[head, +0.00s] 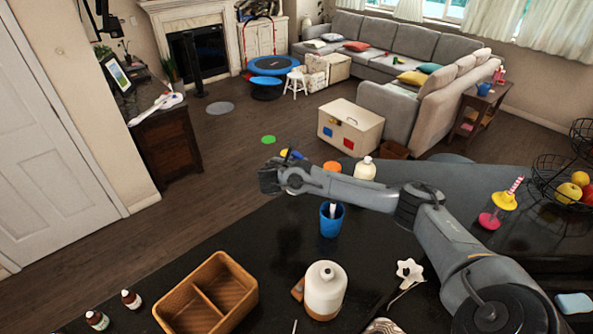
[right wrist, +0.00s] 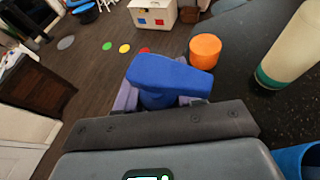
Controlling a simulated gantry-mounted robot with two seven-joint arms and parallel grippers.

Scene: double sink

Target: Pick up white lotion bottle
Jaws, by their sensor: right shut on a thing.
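My right gripper (head: 270,178) reaches in from the right in the head view, at the counter's far edge. In the right wrist view (right wrist: 160,103) it is shut on a blue pump-like top (right wrist: 165,78). A bit of blue (head: 297,154) shows just behind the gripper in the head view. Whatever is below the blue top is hidden by my gripper. My left gripper is out of view.
A blue cup (head: 331,225) stands below my right forearm. An orange round thing (right wrist: 205,49) sits near the cream bottle. A brown divided basket (head: 180,312), two small brown bottles (head: 131,299) and a white flower-shaped thing (head: 409,271) are on the near counter. Dark counter left of the cup is clear.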

